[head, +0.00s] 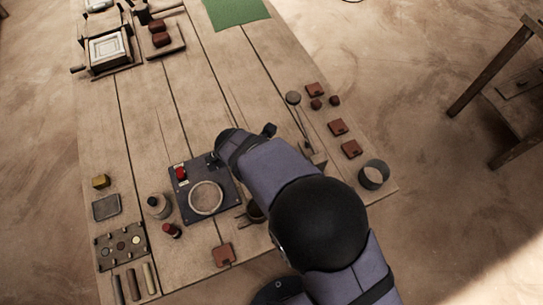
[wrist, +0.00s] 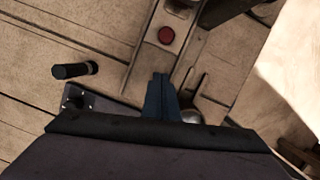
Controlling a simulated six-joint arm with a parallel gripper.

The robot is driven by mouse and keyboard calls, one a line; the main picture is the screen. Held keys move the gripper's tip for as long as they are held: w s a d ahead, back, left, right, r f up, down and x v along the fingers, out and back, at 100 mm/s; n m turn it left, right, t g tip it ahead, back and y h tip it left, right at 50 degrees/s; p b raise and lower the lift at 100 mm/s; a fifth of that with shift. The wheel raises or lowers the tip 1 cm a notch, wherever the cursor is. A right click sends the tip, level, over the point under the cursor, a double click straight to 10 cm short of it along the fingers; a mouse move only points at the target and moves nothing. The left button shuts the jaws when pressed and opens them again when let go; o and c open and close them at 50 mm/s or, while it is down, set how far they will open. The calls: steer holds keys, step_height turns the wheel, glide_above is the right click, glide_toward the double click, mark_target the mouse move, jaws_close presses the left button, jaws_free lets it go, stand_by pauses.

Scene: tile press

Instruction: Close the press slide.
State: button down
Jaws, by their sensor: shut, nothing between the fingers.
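A wooden press-like frame (head: 109,50) stands at the far left end of the table in the head view. A pale rectangular panel (head: 108,47) lies in it, and a short dark handle (head: 77,69) sticks out on its left. I take this to be the press; how far its slide is open is too small to tell. My gripper (wrist: 160,78) is shut and empty in the wrist view, above a wooden strip (wrist: 142,57) bearing a red round piece (wrist: 166,35). A black handle-like piece (wrist: 75,70) lies left of it.
A dark plate (head: 182,208) with a round disc (head: 206,197) and red knob (head: 180,173) is beside my wrist. Several red tiles (head: 337,127) and a grey ring (head: 374,174) are at right. A wooden tray (head: 172,49) holds red-brown lumps. The table's middle planks are clear.

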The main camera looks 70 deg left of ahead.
steer(key=b+v, duration=0.1)
steer(key=v, duration=0.7)
steer(key=shift+r, duration=0.4)
steer(key=w+d+r+m, duration=0.1)
steer(key=w+d+m, duration=0.1)
steer(key=w, duration=0.2)
steer(key=w+d+r+m+p, duration=0.1)
steer(key=w+d+m, duration=0.1)
steer(key=w, duration=0.3)
steer(key=w+d+r+m, duration=0.1)
steer(key=w+d+m, duration=0.1)
steer(key=w+m, duration=0.2)
steer(key=shift+w+d+h+p, duration=0.2)
steer(key=shift+w+h+p, duration=0.2)
steer(key=shift+w, duration=0.3)
steer(key=w+d+r+m+g, duration=0.1)
steer(key=w+d+m, duration=0.65)
steer(key=d, duration=0.35)
steer(key=w+d+r+m+g, duration=0.1)
steer(key=w+d+m, duration=0.65)
steer(key=d, duration=0.45)
steer(key=s+d+m, duration=0.2)
steer(key=d+m, duration=0.6)
steer(key=d, duration=0.1)
steer(key=s+d+m+p, duration=0.1)
steer(key=s+d+m, duration=0.2)
steer(key=d+m, duration=0.5)
steer(key=shift+d+g, duration=0.4)
steer(key=shift+d, duration=0.3)
